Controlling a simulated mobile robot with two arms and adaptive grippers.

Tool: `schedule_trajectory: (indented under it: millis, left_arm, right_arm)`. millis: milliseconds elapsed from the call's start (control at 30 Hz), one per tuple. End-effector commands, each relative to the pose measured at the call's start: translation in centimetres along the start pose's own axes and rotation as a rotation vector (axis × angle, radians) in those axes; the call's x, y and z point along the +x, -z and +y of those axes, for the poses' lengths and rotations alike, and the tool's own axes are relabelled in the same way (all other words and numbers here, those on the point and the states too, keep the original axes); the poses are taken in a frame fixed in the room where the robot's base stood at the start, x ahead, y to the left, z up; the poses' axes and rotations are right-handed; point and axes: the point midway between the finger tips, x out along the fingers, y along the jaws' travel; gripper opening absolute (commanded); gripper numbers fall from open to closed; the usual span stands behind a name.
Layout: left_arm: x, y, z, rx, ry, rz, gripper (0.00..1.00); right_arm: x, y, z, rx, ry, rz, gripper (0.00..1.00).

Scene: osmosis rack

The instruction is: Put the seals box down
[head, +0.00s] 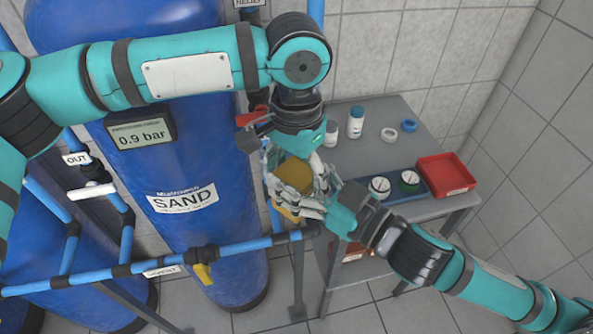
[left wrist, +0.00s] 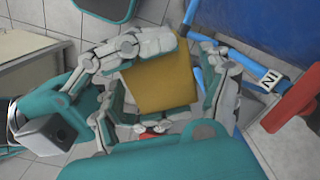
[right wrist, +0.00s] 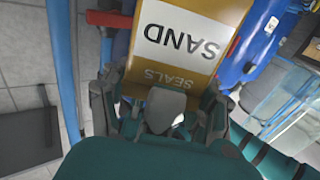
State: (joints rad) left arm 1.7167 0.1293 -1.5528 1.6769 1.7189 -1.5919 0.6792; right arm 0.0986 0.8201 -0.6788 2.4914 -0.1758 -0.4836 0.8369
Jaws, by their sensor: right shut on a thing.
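The seals box (head: 293,176) is a mustard-yellow carton held in the air in front of the blue sand tank. In the right wrist view the box (right wrist: 186,78) shows a white "SAND" label and the word "SEALS", upside down. My right gripper (head: 318,198) is shut on it; its fingers lie on both sides of the box in its wrist view (right wrist: 160,110). My left gripper (head: 292,160) is directly above, pointing down. In the left wrist view its fingers (left wrist: 180,75) stand spread around the box (left wrist: 160,82), with a gap on the right side. Finger contact is partly hidden.
Blue pipes (head: 140,265) run before the tank (head: 165,130). The table's back middle has bare room.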

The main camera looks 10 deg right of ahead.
Motion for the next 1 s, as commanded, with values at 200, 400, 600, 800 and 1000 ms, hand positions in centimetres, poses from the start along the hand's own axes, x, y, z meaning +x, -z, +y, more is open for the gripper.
schedule_trajectory:
  millis: [200,400,600,800,1000]
  left_arm:
    - [-0.04,0.00,0.01,0.000,0.000,0.000,0.48]
    - [-0.05,0.00,0.11,0.002,-0.002,0.000,0.22]
    - [-0.08,0.02,0.10,0.002,-0.001,0.001,0.19]
    - [-0.07,0.02,0.04,0.001,-0.001,0.001,0.19]
    - [-0.06,0.01,0.01,0.000,0.000,0.001,0.19]
  right_arm:
    - [0.00,0.05,-0.01,0.000,0.000,0.001,0.22]
    - [0.01,0.05,-0.01,-0.001,0.000,0.001,0.22]
    - [0.01,0.04,0.00,0.000,0.000,0.001,0.81]
    - [0.01,0.02,0.00,0.000,0.000,0.000,0.88]
    - [0.03,-0.90,0.10,-0.004,0.000,-0.015,0.88]
